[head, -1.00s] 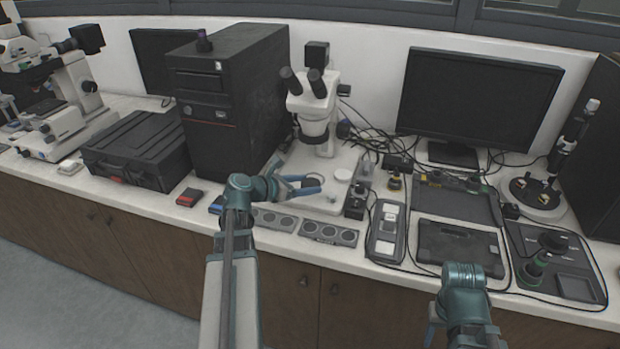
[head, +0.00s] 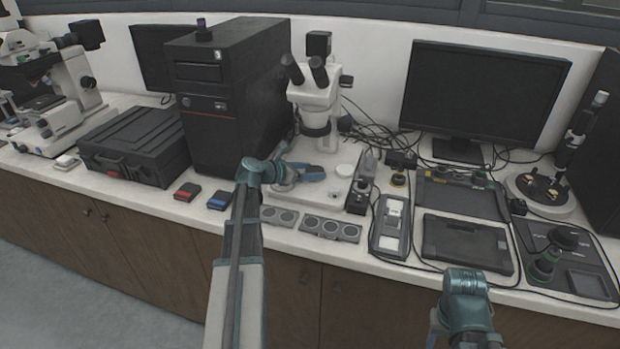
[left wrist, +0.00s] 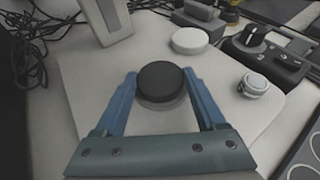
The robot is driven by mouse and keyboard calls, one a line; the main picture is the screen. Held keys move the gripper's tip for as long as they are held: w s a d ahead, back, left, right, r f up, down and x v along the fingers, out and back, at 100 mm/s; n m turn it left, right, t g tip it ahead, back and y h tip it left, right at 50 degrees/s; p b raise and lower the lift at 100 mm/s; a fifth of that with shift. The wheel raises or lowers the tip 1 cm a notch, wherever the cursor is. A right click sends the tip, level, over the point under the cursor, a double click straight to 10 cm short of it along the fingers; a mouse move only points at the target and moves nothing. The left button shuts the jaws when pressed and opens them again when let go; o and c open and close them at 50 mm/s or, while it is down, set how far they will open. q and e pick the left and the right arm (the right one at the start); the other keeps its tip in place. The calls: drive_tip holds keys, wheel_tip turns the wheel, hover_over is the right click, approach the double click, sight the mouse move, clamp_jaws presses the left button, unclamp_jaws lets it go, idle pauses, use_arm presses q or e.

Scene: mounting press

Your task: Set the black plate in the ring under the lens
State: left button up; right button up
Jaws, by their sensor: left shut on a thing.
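The black plate (left wrist: 160,79) is a small dark disc between the blue fingers of my left gripper (left wrist: 161,84), which is shut on it. A grey ring (left wrist: 163,104) shows partly below the plate in the left wrist view; I cannot tell whether they touch. In the head view my left gripper (head: 318,173) is low over the white microscope base, a little in front of the lens (head: 316,130). The plate is hard to make out there. My right arm shows at the bottom right, but its fingers are not visible.
A white disc (head: 345,171) lies on the base right of the gripper, with a knob (left wrist: 254,84) near it. The microscope's column (left wrist: 104,18) stands behind. A control box (head: 361,186) is to the right, and a black computer tower (head: 230,100) is at left.

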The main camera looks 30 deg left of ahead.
use_arm(q)
drive_tip(key=shift+f, duration=0.2)
drive_tip(key=o, duration=1.3)
drive_tip(key=shift+s+a+r+p, duration=0.1)
drive_tip(key=shift+s+r+p, duration=0.15)
drive_tip(key=shift+r+p, duration=0.1)
drive_tip(key=p+v, duration=0.4)
drive_tip(key=v, duration=0.6)
drive_tip(key=shift+s+a+r, duration=0.1)
drive_tip(key=shift+s+r, duration=0.05)
drive_tip(key=shift+s, duration=0.05)
drive_tip(key=shift+s+a+r, duration=0.15)
drive_tip(key=shift+s+a, duration=0.05)
drive_tip(key=shift+s, duration=0.25)
